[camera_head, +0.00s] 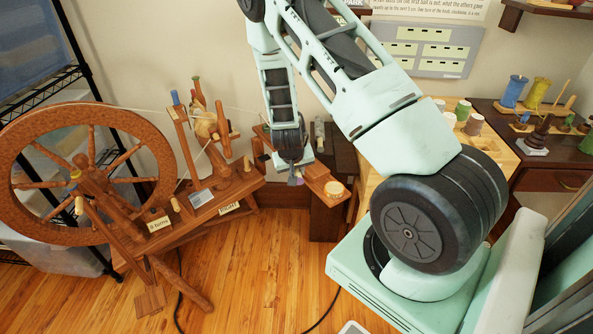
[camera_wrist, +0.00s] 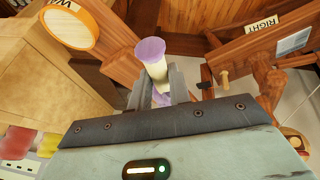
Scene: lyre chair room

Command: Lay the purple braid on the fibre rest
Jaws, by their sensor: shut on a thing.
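My gripper (camera_head: 291,172) hangs at the right end of the spinning wheel's bench, low beside a small wooden arm. In the wrist view my gripper (camera_wrist: 156,82) is shut on the purple braid (camera_wrist: 151,51), a short roll with a purple end and a cream middle. More purple shows lower between the fingers. In the head view only a small purplish bit of the braid (camera_head: 295,180) shows below the fingers. I cannot tell for sure which part is the fibre rest; no readable label names it.
The spinning wheel (camera_head: 18,188) and its bench (camera_head: 240,190) fill the left. Tables with thread spools (camera_head: 515,90) stand at right. Cables cross the floor.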

